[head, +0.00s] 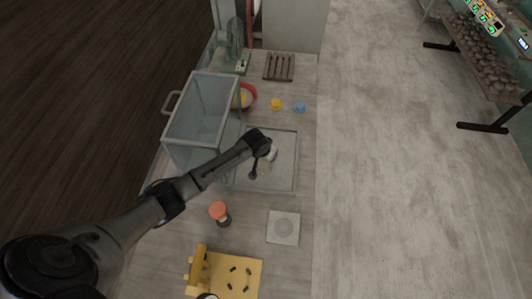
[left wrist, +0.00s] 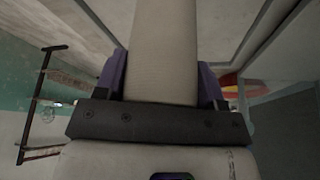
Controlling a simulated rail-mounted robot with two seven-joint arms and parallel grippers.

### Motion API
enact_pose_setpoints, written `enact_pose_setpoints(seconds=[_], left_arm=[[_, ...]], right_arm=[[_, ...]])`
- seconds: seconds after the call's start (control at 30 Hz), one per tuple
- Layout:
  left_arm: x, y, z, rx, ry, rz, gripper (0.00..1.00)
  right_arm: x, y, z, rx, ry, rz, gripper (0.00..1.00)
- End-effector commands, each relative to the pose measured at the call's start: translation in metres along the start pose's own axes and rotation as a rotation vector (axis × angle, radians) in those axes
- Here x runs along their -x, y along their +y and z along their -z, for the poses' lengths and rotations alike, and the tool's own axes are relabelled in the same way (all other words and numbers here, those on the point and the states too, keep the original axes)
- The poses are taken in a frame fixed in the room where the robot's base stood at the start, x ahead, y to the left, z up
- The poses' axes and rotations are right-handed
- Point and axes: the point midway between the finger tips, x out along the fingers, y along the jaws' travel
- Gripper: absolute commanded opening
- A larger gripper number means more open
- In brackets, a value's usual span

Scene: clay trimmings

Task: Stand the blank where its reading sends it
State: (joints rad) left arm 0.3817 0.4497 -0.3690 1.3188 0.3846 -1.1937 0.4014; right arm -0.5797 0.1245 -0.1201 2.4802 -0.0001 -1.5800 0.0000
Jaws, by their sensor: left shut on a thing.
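My left gripper (head: 267,152) is over the shallow clear-walled tray (head: 296,165) in the head view. It is shut on a pale blank (head: 273,154), mostly hidden by the gripper there. In the left wrist view the blank (left wrist: 165,55) is a smooth off-white cylinder between the two purple-sided fingers (left wrist: 163,85). Whether it touches the tray floor I cannot tell. A pale square plate with a round disc (head: 284,228) lies nearer, apart from the gripper. No reading is legible. My right gripper is not in view.
A glass box with a handle (head: 203,110) stands left of the tray. Behind are a red bowl (head: 252,92), a yellow cube (head: 276,104), a blue cube (head: 299,107) and a slatted rack (head: 279,67). An orange-topped object (head: 218,210) and yellow fixture (head: 240,273) are nearer.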

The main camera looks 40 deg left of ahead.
Motion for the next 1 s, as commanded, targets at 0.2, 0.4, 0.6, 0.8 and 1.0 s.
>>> enact_pose_setpoints(seconds=[0.2, 0.4, 0.6, 0.8, 1.0], left_arm=[[0.000, 0.000, 0.001, 0.001, 0.003, -0.001, 0.14], [-0.003, 0.000, -0.001, 0.000, 0.001, -0.001, 0.72], [-0.003, 0.000, -0.001, 0.000, 0.000, -0.001, 0.89], [-0.002, 0.000, -0.001, 0.000, 0.000, 0.000, 0.89], [0.012, 0.000, 0.001, 0.000, 0.001, -0.002, 0.89]], right_arm=[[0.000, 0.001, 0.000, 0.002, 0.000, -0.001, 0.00], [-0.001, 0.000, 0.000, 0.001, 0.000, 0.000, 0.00], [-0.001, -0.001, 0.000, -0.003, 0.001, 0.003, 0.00], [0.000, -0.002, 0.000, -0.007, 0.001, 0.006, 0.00], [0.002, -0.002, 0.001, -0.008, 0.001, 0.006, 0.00]])
